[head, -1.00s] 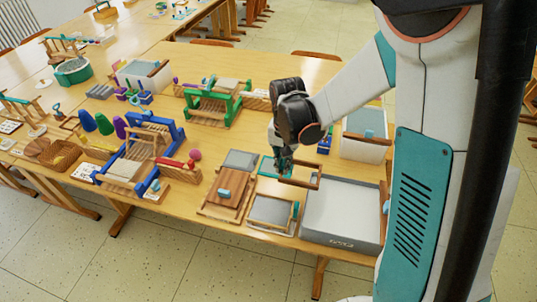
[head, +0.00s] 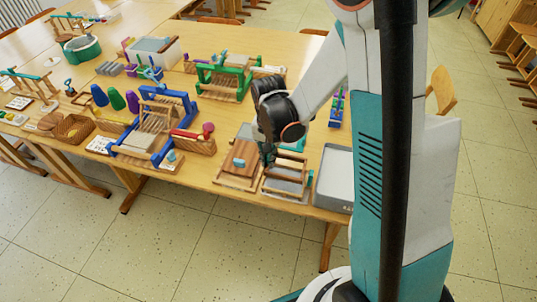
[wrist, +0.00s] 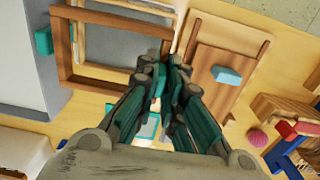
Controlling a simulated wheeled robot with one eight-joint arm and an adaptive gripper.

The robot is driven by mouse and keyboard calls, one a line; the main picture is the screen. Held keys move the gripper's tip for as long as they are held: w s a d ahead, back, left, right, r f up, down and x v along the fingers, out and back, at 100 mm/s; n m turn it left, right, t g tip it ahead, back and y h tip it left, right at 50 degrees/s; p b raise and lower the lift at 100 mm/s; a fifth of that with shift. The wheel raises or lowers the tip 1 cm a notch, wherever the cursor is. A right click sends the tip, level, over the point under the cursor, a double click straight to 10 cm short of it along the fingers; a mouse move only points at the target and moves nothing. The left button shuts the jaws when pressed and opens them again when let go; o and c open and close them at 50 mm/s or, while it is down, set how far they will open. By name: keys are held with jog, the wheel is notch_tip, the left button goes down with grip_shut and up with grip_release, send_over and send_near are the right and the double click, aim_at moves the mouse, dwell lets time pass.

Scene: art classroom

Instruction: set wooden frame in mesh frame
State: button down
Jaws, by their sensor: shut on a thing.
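My gripper (wrist: 165,72) is shut on one side of the brown wooden frame (wrist: 110,18), an open rectangle. In the head view my gripper (head: 268,160) points down at the left of the wooden frame (head: 291,155). The mesh frame (head: 284,186) lies on the table below it, with pale wood edges and a grey mesh. In the wrist view the wooden frame overlaps the mesh frame (wrist: 118,42), somewhat offset from it. I cannot tell whether the two touch. My fingers hide the gripped part of the wooden frame.
A wooden board (head: 238,168) with a blue block (wrist: 226,75) lies close beside the mesh frame. A grey tray (head: 335,180) is on the other side. A blue loom (head: 165,120) and a green loom (head: 222,80) stand farther left on the table (head: 215,128).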

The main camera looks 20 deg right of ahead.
jog(key=shift+f+b, duration=0.35)
jog(key=shift+f, duration=0.45)
jog(key=shift+f+b, duration=1)
jog(key=shift+b, duration=0.3)
dwell(1.6)
jog(key=shift+f+b, duration=0.35)
jog(key=shift+f+b, duration=0.8)
jog(key=shift+b, duration=0.1)
dwell(1.1)
dwell(0.4)
jog(key=c, duration=1.7)
grip_release()
jog(key=shift+o, duration=0.2)
jog(key=shift+r, duration=0.1)
notch_tip(320, 180, up, 12)
jog(key=shift+f, duration=0.1)
